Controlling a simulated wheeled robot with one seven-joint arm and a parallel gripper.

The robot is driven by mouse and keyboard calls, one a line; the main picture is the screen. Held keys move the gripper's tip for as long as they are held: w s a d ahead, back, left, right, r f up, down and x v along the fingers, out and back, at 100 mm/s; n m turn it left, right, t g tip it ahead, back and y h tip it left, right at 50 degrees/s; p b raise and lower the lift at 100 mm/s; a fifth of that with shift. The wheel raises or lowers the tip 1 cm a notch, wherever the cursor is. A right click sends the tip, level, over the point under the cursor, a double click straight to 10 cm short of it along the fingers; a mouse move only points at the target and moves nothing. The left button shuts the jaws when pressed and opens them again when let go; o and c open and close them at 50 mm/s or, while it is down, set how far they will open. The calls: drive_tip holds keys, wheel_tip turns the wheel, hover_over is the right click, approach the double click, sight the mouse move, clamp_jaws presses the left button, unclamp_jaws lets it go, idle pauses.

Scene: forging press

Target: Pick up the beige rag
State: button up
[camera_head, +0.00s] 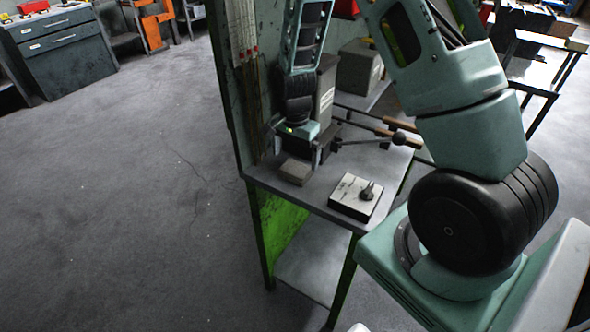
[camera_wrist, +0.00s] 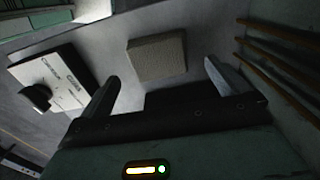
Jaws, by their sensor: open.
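The beige rag (camera_wrist: 158,58) is a flat, folded, squarish pad lying on the grey table top. In the wrist view it sits just beyond and between the two fingertips, with no finger seen touching it. The rag also shows in the head view (camera_head: 296,171), near the table's front left corner, just below my gripper (camera_head: 312,154). My gripper is open and empty in the wrist view (camera_wrist: 162,75), one finger to each side of the rag. The fingers point at the table; the exact height above it is hard to tell.
A white control box with a black knob (camera_head: 355,197) stands right of the rag on the table (camera_head: 320,198). Rods with wooden handles (camera_head: 396,135) and a grey box (camera_head: 359,67) lie behind. A green-grey panel (camera_head: 238,95) rises at the table's left. The floor at left is clear.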

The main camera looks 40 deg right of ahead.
sight(295, 167)
drive_tip(key=shift+f+p, duration=0.35)
drive_tip(key=shift+f, duration=1.45)
drive_tip(key=c, duration=1)
drive_tip(key=shift+c, duration=0.2)
drive_tip(key=shift+r, duration=0.1)
wheel_tip(295, 167, up, 10)
drive_tip(key=b, duration=0.1)
drive_tip(key=shift+b, duration=0.3)
